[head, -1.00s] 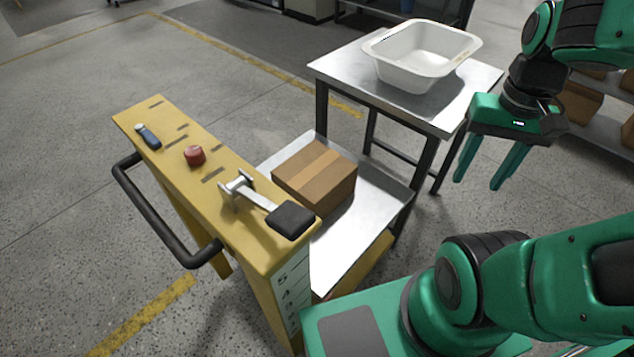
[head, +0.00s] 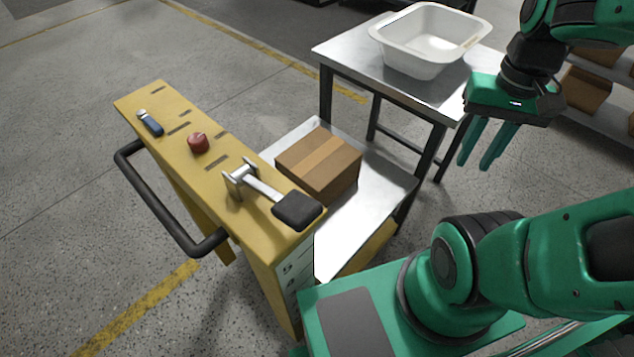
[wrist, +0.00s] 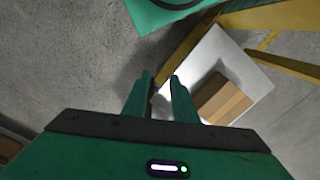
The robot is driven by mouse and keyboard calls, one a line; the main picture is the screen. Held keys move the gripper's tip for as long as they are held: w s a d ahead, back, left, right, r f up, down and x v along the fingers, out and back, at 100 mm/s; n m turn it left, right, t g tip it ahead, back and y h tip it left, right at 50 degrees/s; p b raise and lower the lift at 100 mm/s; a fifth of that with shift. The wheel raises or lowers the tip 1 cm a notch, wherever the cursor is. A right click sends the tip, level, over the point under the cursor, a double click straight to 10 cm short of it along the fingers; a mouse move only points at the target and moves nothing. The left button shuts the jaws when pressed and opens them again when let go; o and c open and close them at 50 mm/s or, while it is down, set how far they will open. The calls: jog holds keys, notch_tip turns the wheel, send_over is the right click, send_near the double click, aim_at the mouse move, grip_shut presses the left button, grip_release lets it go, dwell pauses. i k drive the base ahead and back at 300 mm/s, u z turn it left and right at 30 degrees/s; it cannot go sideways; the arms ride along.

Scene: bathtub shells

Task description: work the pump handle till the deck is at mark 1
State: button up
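The pump handle (head: 297,210), a silver lever with a black pad, sticks out from the top of the yellow lift console (head: 215,172) in the head view. The grey metal deck (head: 347,238) lies low beside the console and carries a brown box (head: 319,164). A white mark scale (head: 298,276) is on the console's end face. Its lower part and the deck's level against it are hidden. My gripper (head: 474,168) is empty, fingers apart and pointing down, well right of the handle. The wrist view shows the fingers (wrist: 161,75) apart, with the deck (wrist: 210,58) beyond.
A white tub shell (head: 428,45) stands on a metal table (head: 350,60) behind the deck. A red button (head: 198,142) and a blue-handled piece (head: 150,123) are on the console top. A black rail (head: 160,205) runs along its left side. Floor at left is clear.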

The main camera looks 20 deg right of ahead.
aim_at(297, 210)
jog(key=k, duration=1)
jog(key=u, duration=0.9)
jog(key=i, duration=0.5)
jog(key=z, duration=1.05)
